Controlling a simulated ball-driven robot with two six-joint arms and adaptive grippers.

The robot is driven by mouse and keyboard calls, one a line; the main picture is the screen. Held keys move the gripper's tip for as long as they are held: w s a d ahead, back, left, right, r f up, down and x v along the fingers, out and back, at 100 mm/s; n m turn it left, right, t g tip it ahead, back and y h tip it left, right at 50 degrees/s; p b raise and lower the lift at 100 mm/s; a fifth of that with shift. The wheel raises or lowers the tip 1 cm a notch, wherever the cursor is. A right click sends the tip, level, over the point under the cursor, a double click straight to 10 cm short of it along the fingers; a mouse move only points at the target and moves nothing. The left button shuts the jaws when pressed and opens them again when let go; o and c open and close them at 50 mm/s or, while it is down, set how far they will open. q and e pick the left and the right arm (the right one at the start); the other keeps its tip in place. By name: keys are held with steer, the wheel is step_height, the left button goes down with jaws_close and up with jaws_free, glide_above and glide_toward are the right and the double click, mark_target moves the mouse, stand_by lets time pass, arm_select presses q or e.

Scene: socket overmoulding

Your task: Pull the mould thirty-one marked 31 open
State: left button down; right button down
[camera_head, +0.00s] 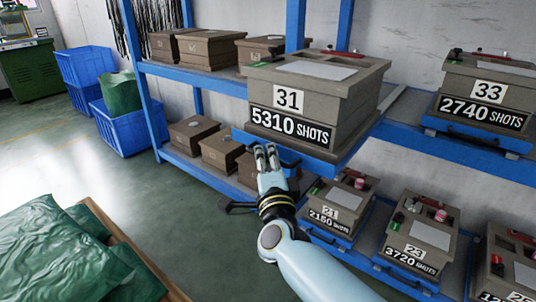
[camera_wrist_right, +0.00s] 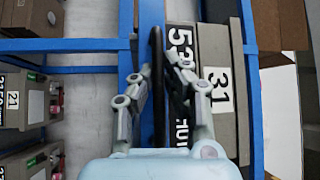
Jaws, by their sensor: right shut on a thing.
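In the right wrist view the mould (camera_wrist_right: 243,95) shows turned sideways. My right gripper (camera_head: 265,150) is below the mould's front. In the right wrist view its fingers (camera_wrist_right: 158,68) are shut on a black handle bar (camera_wrist_right: 158,120) in front of the tray. My left gripper is not in view.
Mould 33 (camera_head: 487,87) stands on the same shelf to the right. Moulds 21 (camera_head: 338,200) and 23 (camera_head: 418,235) sit on the lower shelf near my right arm. Blue crates (camera_head: 125,125) stand at left. Green floor (camera_head: 190,215) in front is clear.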

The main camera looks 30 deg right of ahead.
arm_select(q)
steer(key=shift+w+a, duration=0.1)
arm_select(e)
steer(key=shift+s+f, duration=0.15)
steer(key=shift+f, duration=0.2)
steer(key=c, duration=1.6)
jaws_free()
steer(key=shift+o, duration=1.1)
steer(key=shift+d+r, duration=0.1)
steer(key=shift+d, duration=0.05)
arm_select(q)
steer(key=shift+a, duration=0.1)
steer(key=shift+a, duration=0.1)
arm_select(e)
steer(key=shift+r, duration=0.1)
